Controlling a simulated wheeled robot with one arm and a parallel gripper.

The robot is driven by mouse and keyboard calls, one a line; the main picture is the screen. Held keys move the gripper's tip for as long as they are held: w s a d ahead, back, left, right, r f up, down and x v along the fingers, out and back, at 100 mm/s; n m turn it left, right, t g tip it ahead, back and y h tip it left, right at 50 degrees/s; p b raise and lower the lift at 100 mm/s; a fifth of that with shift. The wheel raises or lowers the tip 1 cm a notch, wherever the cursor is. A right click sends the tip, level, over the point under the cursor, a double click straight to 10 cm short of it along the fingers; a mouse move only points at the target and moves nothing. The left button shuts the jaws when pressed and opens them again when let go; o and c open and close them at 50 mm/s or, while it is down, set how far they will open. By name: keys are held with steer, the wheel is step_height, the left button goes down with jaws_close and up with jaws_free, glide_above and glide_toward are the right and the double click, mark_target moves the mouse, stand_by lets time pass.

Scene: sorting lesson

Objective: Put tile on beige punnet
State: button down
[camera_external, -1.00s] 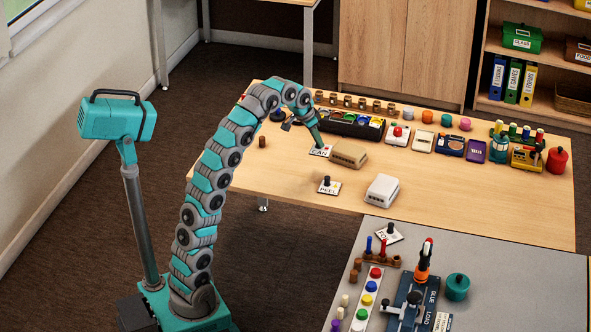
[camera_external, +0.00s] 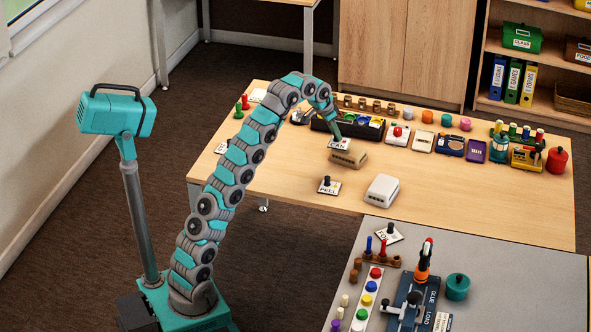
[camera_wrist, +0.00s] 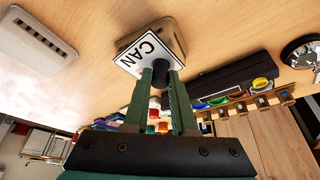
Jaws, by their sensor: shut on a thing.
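The white tile (camera_external: 340,145) marked CAN has a dark knob. My gripper (camera_external: 337,130) is shut on that knob; in the wrist view its green fingers (camera_wrist: 161,76) pinch it. The tile (camera_wrist: 138,53) overlaps the beige punnet (camera_external: 347,159) in both views. The punnet (camera_wrist: 172,32) looks like an upturned tan box and is partly hidden by the tile. Whether the tile touches it or hovers above it, I cannot tell.
A white box (camera_external: 382,191) stands nearer and to the right, with a PEEL tile (camera_external: 329,187) left of it. A dark tray of coloured items (camera_external: 357,126) lies behind. A grey table (camera_external: 510,265) with tools is in front.

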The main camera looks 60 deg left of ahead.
mark_target(334, 138)
steer(key=shift+f, duration=1.6)
steer(key=c, duration=0.7)
jaws_free()
steer(key=shift+f, duration=0.1)
steer(key=shift+r, duration=0.2)
steer(key=shift+v, duration=3.75)
